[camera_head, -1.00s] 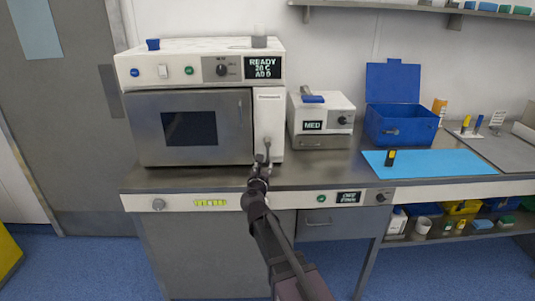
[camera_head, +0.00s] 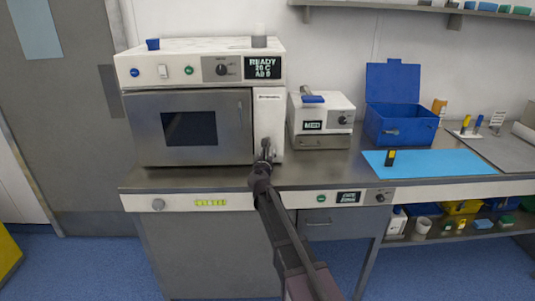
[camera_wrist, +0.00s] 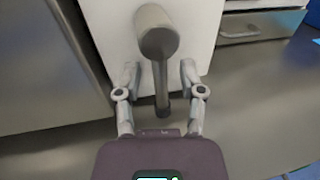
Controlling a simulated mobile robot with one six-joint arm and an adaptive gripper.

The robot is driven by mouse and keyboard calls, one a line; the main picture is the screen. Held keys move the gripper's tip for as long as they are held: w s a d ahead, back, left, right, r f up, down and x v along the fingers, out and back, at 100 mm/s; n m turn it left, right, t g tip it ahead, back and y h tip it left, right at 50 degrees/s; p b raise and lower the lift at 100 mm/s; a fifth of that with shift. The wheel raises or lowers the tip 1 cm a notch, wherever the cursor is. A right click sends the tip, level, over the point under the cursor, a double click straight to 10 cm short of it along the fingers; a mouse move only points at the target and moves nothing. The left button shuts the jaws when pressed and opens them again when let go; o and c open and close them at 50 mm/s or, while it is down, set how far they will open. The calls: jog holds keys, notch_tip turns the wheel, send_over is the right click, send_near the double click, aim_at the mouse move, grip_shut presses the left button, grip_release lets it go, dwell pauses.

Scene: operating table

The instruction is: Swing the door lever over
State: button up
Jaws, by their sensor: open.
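The door lever (camera_wrist: 157,42) is a grey bar with a round, thick end. It hangs about upright in front of a white panel in the wrist view. In the head view it is mostly hidden behind my gripper (camera_head: 264,160), at the white panel (camera_head: 269,120) right of the oven door (camera_head: 190,127). The door looks closed. In the wrist view my gripper (camera_wrist: 160,78) is open. Its two fingers stand on either side of the lever's bar, with a visible gap on both sides.
The steel counter (camera_head: 225,178) runs below the oven. A small white device (camera_head: 320,115) marked MED stands just right of the oven. Farther right are an open blue box (camera_head: 400,125) and a blue mat (camera_head: 430,162) with a yellow and black item (camera_head: 390,157).

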jog(key=shift+c, duration=0.2)
grip_shut()
jog(key=shift+d, duration=0.25)
